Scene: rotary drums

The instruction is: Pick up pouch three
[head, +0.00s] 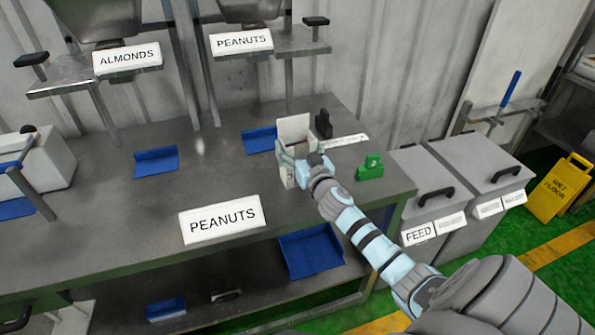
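A pale, upright pouch (294,128) stands near the back right of the grey metal table, and its number cannot be read. My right gripper (291,163) is at the pouch's lower front, with its fingers close against the sides. The fingers and wrist hide part of the pouch's lower half, and I cannot tell whether they grip it or only surround it. My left gripper is not in view.
Blue trays (156,161) lie on the table (130,215). A PEANUTS sign (222,219) is at the front edge. Grey FEED bins (425,180) stand right of the table.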

